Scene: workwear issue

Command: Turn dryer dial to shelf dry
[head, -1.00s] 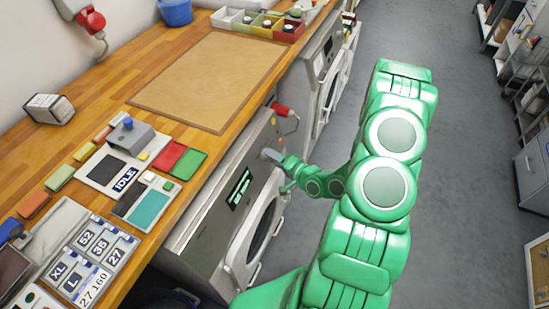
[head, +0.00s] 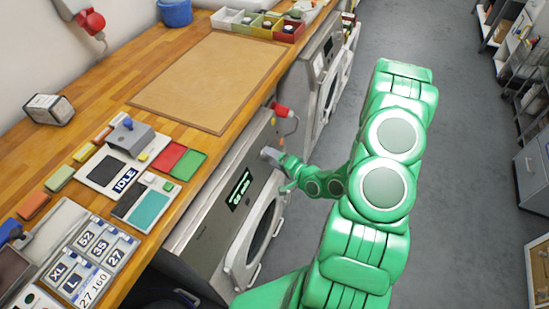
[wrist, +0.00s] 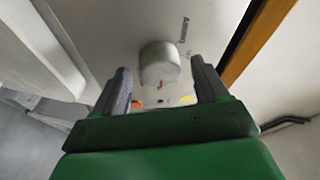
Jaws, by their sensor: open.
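The dryer (head: 210,235) has a grey front panel under the bench, with a dark display (head: 240,190) showing green text too small to read. My open gripper (wrist: 161,84) has one finger to each side of the dial, with a gap visible on both sides.
Orange (wrist: 137,104) and yellow (wrist: 186,99) spots lie on the panel near the dial. The wooden bench (head: 100,70) edge runs just above the panel. A red plug-like part (head: 283,110) sits beyond my gripper. The floor (head: 460,190) to the right is clear.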

